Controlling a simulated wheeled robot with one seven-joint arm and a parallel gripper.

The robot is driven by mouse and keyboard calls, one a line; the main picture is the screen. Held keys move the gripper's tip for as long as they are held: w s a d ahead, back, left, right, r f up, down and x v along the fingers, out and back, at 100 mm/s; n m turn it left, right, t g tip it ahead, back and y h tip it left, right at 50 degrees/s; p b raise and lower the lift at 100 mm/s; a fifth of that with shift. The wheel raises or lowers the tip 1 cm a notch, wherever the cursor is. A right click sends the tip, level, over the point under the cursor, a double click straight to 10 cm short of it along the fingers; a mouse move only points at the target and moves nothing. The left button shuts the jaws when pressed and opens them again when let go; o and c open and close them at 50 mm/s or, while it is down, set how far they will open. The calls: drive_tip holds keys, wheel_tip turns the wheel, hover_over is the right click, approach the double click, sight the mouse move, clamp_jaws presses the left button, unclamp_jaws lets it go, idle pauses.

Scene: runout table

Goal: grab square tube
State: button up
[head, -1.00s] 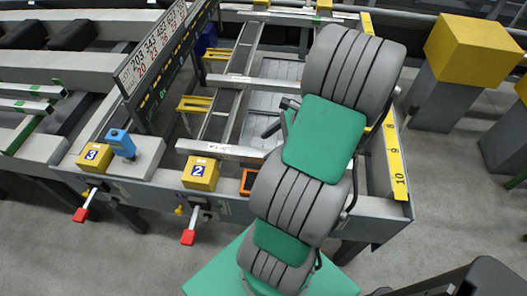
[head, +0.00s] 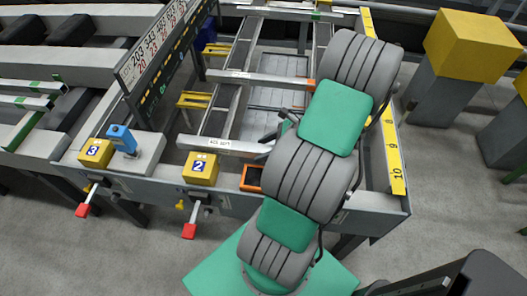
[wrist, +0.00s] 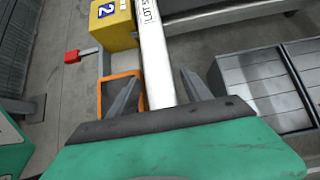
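A pale square tube with a label (head: 222,146) lies across the near end of the rails in the head view, beside the yellow block marked 2. A second pale tube (head: 258,79) with an orange end lies across the rails farther back. My gripper (head: 273,138) is at the right end of the near tube, partly hidden by my arm. In the wrist view my gripper (wrist: 160,76) is open, with one finger on each side of a labelled tube (wrist: 155,52). The fingers look apart from it; I cannot tell their height over it.
The yellow block marked 2 (head: 200,168) and an orange-framed box (head: 251,178) are close by at the front edge. A blue device (head: 121,139) stands left. A yellow scale strip (head: 392,150) runs along the right edge. Slatted grey panels (wrist: 255,90) lie right of the fingers.

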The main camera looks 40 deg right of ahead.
clamp_jaws()
idle(0.4)
drive_tip(key=shift+r, duration=0.1)
idle(0.7)
